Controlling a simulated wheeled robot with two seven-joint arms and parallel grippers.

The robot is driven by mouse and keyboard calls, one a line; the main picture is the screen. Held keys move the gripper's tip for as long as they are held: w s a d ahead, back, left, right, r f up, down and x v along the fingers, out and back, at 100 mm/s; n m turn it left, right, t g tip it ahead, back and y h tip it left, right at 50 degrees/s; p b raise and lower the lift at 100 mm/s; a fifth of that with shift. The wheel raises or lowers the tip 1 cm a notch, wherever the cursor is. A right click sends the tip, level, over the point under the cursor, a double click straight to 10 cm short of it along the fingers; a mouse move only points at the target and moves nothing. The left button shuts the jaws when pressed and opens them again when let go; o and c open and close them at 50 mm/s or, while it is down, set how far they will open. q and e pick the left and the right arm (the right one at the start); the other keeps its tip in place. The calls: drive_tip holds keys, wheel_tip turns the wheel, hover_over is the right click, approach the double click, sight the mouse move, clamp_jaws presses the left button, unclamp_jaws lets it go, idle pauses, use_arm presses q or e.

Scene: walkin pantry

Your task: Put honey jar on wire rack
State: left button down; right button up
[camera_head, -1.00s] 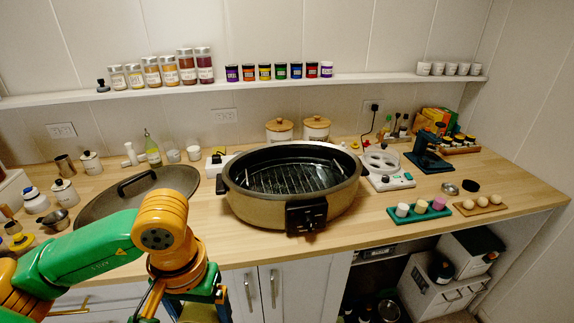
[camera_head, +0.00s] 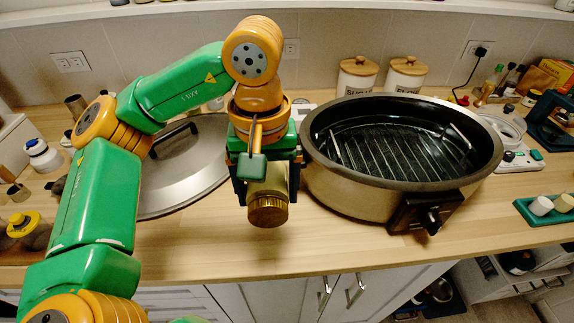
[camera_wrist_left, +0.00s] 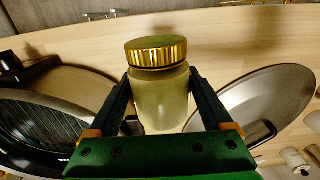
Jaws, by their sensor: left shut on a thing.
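The honey jar (camera_head: 267,207) has a gold ribbed lid and a pale body. My left gripper (camera_head: 266,182) is shut on it, in front of the roaster's left side. In the left wrist view, the jar (camera_wrist_left: 161,100) sits between the two dark fingers of the gripper (camera_wrist_left: 160,88), its lid beyond the fingertips. The wire rack (camera_head: 400,158) lies inside the open black-lined roaster (camera_head: 340,186), to the right of the jar. The rack also shows in the left wrist view (camera_wrist_left: 45,125). My right gripper is not in view.
A large metal lid (camera_head: 190,172) lies on the counter left of the roaster. Two canisters (camera_head: 357,77) with wooden lids stand behind it. A green tray (camera_head: 545,212) is at the right. The counter's front strip (camera_head: 200,250) is clear.

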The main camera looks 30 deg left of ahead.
use_arm(q)
drive_tip(key=w+a+f, duration=0.2)
drive_tip(key=w+f, duration=0.1)
drive_tip(key=w+a+f, duration=0.2)
drive_tip(key=w+a, duration=0.1)
drive_tip(key=shift+w+a+f+b, duration=0.1)
drive_tip(key=shift+w+f+b, duration=0.05)
drive_tip(key=shift+f+b, duration=0.25)
drive_tip(key=w+a+f, duration=0.1)
drive_tip(key=w+a+f+p, duration=0.1)
drive_tip(key=f, duration=0.1)
drive_tip(key=shift+w+a, duration=0.2)
wheel_tip(320, 180, down, 2)
drive_tip(key=shift+f+p, duration=0.2)
drive_tip(key=shift+p, duration=0.6)
drive_tip(key=shift+f, duration=0.5)
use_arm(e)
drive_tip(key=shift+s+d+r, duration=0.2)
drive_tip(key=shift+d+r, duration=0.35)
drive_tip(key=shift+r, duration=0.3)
use_arm(q)
drive_tip(key=shift+w+f, duration=0.1)
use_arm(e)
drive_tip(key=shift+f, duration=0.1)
use_arm(q)
drive_tip(key=shift+c, duration=0.6)
unclamp_jaws()
drive_tip(key=shift+o, duration=0.6)
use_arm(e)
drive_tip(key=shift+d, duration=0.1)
